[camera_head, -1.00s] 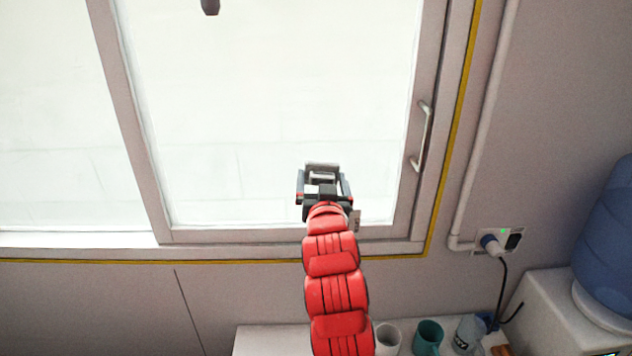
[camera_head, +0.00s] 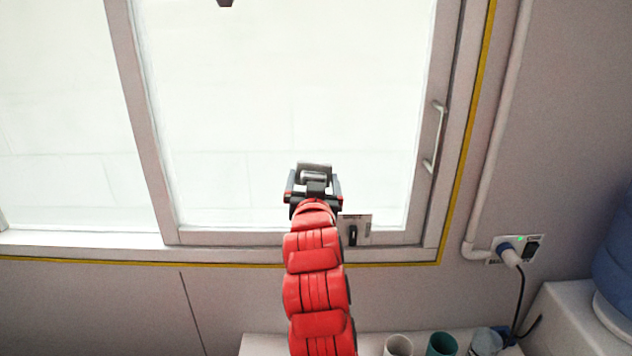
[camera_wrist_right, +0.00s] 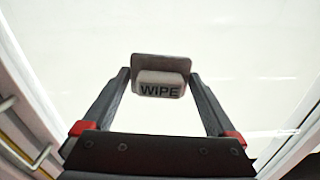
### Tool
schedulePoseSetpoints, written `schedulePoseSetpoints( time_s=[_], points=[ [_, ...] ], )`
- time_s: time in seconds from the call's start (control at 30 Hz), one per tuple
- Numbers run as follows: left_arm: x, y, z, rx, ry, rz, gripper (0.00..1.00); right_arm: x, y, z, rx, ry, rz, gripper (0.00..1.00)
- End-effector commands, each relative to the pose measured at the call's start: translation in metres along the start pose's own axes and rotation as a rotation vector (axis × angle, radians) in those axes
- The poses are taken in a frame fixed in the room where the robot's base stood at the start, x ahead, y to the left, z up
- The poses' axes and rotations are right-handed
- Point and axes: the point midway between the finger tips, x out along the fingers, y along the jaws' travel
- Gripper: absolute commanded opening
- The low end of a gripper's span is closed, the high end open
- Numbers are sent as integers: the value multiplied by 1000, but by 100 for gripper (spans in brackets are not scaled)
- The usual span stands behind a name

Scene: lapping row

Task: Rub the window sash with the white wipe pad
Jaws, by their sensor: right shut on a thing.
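The window sash (camera_head: 152,120) is a grey frame around a bright pane, with a bar handle (camera_head: 434,138) on its right side. My right gripper (camera_head: 314,178) is in front of the lower middle of the pane. It is shut on the wipe pad (camera_wrist_right: 160,88), a pale block marked WIPE with a flat grey plate behind it. The pad also shows at the fingertips in the head view (camera_head: 315,168). I cannot tell whether the pad touches the glass. My left gripper is not in view.
A small plate with a dark switch (camera_head: 353,231) is at the sash's lower edge, right of my arm. Cups (camera_head: 441,345) stand on a white surface below. A plugged socket (camera_head: 515,250) and a blue bottle (camera_head: 615,250) are at the right.

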Motion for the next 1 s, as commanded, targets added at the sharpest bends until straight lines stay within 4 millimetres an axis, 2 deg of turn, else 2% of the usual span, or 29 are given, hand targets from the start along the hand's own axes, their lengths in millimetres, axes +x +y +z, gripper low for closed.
schedulePoseSetpoints(
  time_s=[0.17,0.6,1.0],
  points=[
    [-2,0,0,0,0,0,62,-10,-1,2,0,-2,-2,48],
    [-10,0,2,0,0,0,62,-57,0,1,0,1,-1,48],
    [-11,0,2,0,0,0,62,-62,0,1,0,0,0,48]
  ],
)
